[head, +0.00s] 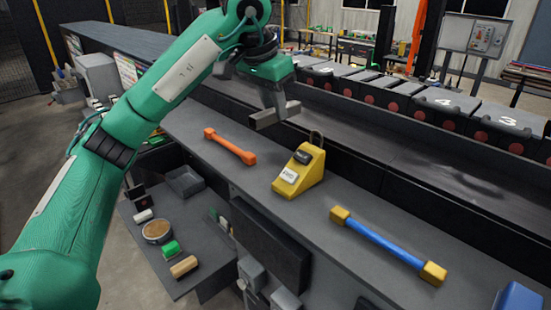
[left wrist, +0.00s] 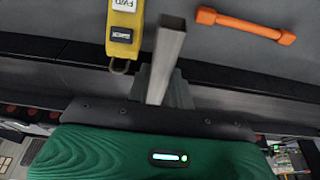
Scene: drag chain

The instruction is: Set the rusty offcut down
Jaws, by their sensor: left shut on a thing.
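My left gripper (head: 271,98) is shut on the offcut (head: 276,116), a short straight bar that looks grey to grey-brown here. It holds the bar in the air above the grey bench, behind the yellow wedge block. In the left wrist view the offcut (left wrist: 167,48) sticks out from the gripper, with its end in front of the bench top. The fingers are mostly hidden by the bar and the green wrist. My right gripper is not in view.
On the bench (head: 215,121) lie an orange bar (head: 230,146), a yellow wedge block (head: 301,170) and a blue bar with yellow ends (head: 385,241). A lower shelf (head: 200,248) holds small items. A dark conveyor (head: 400,150) runs behind. Bare bench shows between the objects.

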